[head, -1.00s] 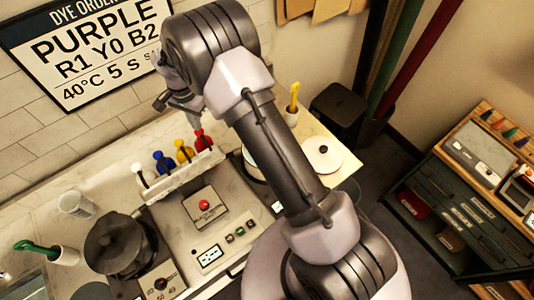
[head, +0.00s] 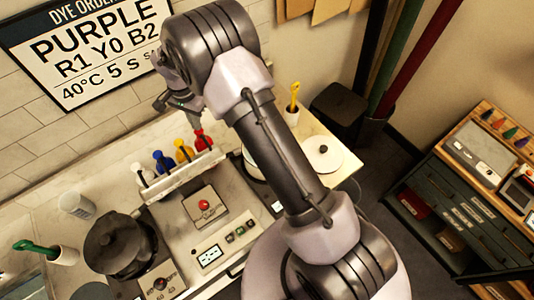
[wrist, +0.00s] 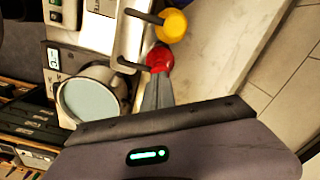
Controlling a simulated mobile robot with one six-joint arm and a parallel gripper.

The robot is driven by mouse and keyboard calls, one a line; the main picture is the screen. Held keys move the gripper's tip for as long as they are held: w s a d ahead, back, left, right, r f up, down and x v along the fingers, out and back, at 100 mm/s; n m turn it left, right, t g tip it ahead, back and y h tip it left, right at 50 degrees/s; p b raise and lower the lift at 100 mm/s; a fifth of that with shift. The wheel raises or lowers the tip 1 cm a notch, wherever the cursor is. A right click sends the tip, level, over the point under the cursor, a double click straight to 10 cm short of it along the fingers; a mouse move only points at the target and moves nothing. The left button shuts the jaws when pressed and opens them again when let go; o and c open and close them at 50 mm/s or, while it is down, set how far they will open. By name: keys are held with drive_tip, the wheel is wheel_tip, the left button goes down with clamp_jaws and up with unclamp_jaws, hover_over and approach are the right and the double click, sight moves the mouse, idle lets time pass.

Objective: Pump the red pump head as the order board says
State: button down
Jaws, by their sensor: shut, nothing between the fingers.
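The order board (head: 95,50) on the wall reads PURPLE, R1 Y0 B2, 40°C 5 S, with the rest of that line partly hidden by my arm. The red pump head (head: 203,139) is at the right end of the white pump rack (head: 185,178), beside the yellow one (head: 184,150). The blue pump head (head: 163,160) is further left. My gripper (head: 196,122) is shut and empty, just above the red pump head. In the wrist view, the shut fingertips (wrist: 156,80) overlap the edge of the red head (wrist: 159,58); I cannot tell whether they touch.
A round vessel (wrist: 92,102) with a pale inside stands near the red pump. A white-topped pump (head: 137,169) is at the rack's left end. A dark pot (head: 115,245) and a red button (head: 204,204) are in front. Tiled wall is close behind.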

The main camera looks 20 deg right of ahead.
drive_tip(key=shift+f+b, duration=1.2)
drive_tip(key=shift+f, duration=0.25)
drive_tip(key=shift+r, duration=0.1)
drive_tip(key=shift+r+p, duration=0.85)
drive_tip(key=shift+r, duration=0.6)
drive_tip(key=shift+r, duration=0.1)
wheel_tip(320, 180, up, 6)
drive_tip(key=p, duration=0.3)
